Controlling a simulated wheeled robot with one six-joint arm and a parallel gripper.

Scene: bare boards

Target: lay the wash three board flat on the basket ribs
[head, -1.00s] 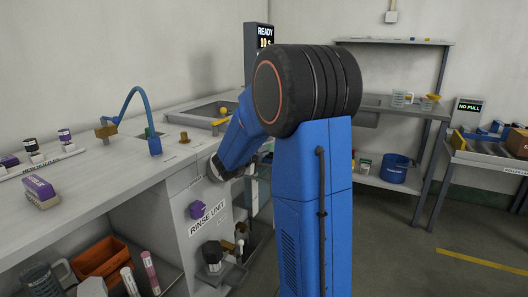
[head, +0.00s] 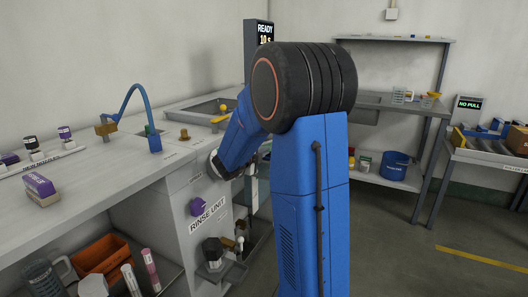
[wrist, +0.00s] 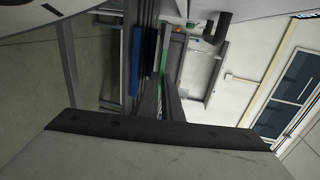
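A pale grey flat panel (wrist: 160,155) with a dark strip along its far edge fills the bottom of the wrist view. No label shows on it, so I cannot tell whether it is the wash three board or whether it is held. I cannot make out the basket ribs in either view.
The counter at left carries a blue curved tap (head: 155,140), a purple-and-beige block (head: 41,189) and a sink (head: 205,108). An orange bin (head: 102,257) sits below. A blue bucket (head: 396,166) is on the far shelf. Floor at right is clear.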

